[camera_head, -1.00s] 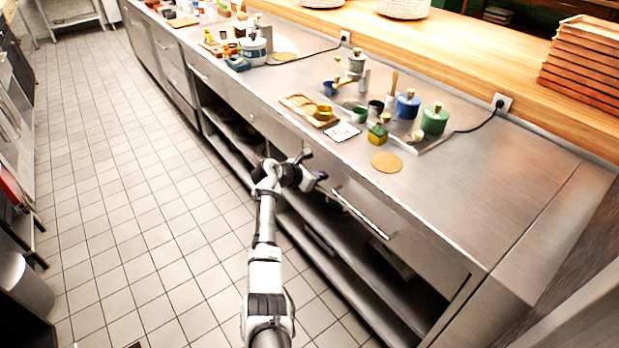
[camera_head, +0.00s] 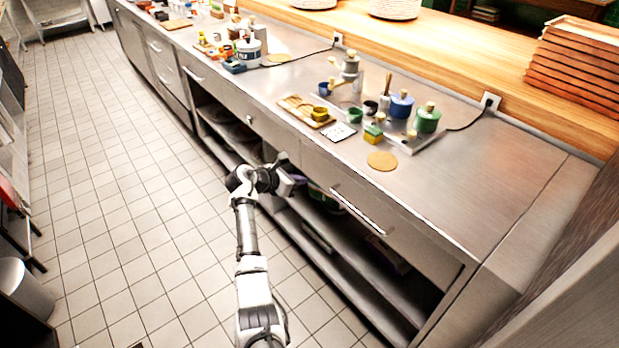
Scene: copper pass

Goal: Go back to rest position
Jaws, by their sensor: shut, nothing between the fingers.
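My gripper (camera_head: 291,174) is at the end of my arm, which reaches forward from the bottom middle of the head view. It is beside the front of the steel counter (camera_head: 470,185), below the level of the top. The fingers are small and dark here; they look closed, with nothing seen held in them. I cannot tell whether the gripper touches the counter front.
The counter top bears a wooden tray (camera_head: 305,111), a white card (camera_head: 338,132), a round cork mat (camera_head: 382,161), a blue jar (camera_head: 401,106) and a green jar (camera_head: 427,119). A drawer handle (camera_head: 358,209) juts out right of my gripper. The tiled floor (camera_head: 130,200) at left is clear.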

